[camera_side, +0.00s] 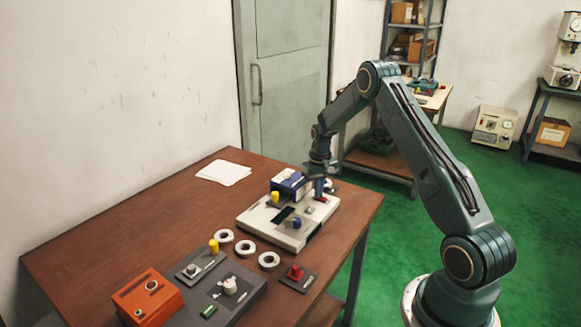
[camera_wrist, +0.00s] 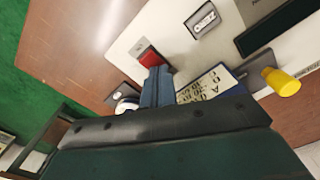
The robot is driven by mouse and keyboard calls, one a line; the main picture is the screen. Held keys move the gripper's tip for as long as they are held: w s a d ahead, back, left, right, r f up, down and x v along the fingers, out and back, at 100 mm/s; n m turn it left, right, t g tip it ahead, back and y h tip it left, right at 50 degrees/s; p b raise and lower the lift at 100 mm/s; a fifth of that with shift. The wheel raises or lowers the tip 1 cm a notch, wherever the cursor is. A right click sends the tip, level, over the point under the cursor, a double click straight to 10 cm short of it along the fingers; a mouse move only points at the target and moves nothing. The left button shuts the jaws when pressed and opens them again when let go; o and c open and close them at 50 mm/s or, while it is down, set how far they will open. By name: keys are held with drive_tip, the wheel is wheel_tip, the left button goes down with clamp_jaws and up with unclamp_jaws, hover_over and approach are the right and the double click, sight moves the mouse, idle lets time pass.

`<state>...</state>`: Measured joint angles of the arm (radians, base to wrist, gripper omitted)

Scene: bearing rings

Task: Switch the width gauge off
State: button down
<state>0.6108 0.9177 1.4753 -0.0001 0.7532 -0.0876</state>
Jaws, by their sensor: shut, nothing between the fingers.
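A flat white instrument (camera_side: 262,222), which I take to be the width gauge, lies on the brown table. It carries a dark window (camera_side: 285,214), a blue block with a printed top (camera_side: 290,183), a yellow knob (camera_side: 275,197) and a blue knob (camera_side: 296,223). In the wrist view a red switch (camera_wrist: 149,58) sits on its white top near a small slotted plate (camera_wrist: 203,20). My gripper (camera_wrist: 157,72) is shut and empty, its fingertips right at the red switch. I cannot tell whether they touch it or which way the switch is set.
Several white rings (camera_side: 224,236) lie in front of the instrument. A grey fixture panel (camera_side: 238,300), an orange box (camera_side: 146,298) and a small plate with a red knob (camera_side: 296,272) stand nearer. White paper (camera_side: 223,173) lies behind. The table's left part is clear.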

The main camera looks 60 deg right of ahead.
drive_tip(key=shift+r, duration=3.3)
drive_tip(key=shift+r, duration=0.1)
drive_tip(key=s+a+r+n+t, duration=0.15)
drive_tip(key=s+a+r, duration=0.25)
drive_tip(key=a+r, duration=0.6)
drive_tip(key=s+a+r+n+t, duration=0.15)
drive_tip(key=s+a+r, duration=0.25)
drive_tip(key=a+r, duration=0.6)
drive_tip(key=s+a+r+n+t, duration=0.1)
drive_tip(key=s+a, duration=0.4)
drive_tip(key=s, duration=0.4)
drive_tip(key=s+a+r+n+t, duration=0.1)
drive_tip(key=s+a+n, duration=0.1)
drive_tip(key=s+a, duration=0.4)
drive_tip(key=shift+s+r+t, duration=0.3)
drive_tip(key=shift+s, duration=1.55)
